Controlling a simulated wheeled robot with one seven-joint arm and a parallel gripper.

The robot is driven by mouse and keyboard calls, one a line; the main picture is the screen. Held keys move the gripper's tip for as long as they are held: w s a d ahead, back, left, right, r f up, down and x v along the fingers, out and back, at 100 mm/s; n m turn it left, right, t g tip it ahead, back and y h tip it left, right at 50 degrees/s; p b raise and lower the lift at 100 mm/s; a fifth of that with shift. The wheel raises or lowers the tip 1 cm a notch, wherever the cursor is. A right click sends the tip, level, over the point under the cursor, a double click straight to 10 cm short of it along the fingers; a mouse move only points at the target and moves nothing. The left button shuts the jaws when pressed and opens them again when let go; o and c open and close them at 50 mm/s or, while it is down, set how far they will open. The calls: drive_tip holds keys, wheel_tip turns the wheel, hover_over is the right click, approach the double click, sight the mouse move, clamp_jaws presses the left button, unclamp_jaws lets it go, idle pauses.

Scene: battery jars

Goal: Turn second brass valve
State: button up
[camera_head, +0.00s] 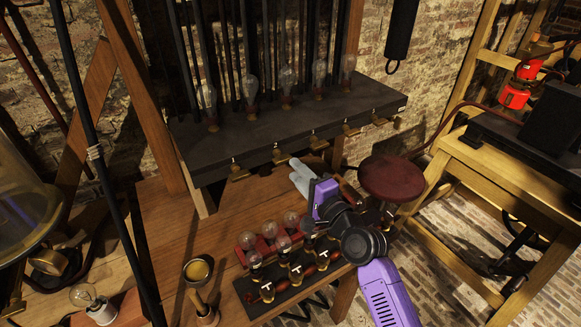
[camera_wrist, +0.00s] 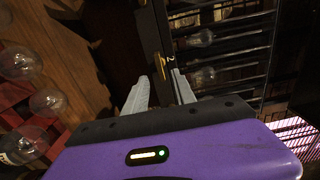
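A row of brass valves lines the front edge of a dark shelf (camera_head: 285,118). The second from the left, a brass valve (camera_head: 279,155), is just left of my gripper (camera_head: 295,163) in the head view. In the wrist view, a brass valve (camera_wrist: 159,66) beside a small mark like a "2" lies just ahead of and between the fingertips of my gripper (camera_wrist: 159,76). The fingers are apart with a gap between them, and I see nothing gripped. I cannot tell whether a fingertip touches the valve.
Glass bulbs (camera_head: 287,78) stand on the shelf. A wooden table (camera_head: 165,230) below bears a rack (camera_head: 285,285) of bulbs and a brass cup (camera_head: 198,270). A round dark red stool (camera_head: 390,178) stands to the right. A wooden bench (camera_head: 500,165) is farther right.

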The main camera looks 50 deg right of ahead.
drive_tip(key=v, duration=0.2)
drive_tip(key=shift+s, duration=0.4)
idle(0.3)
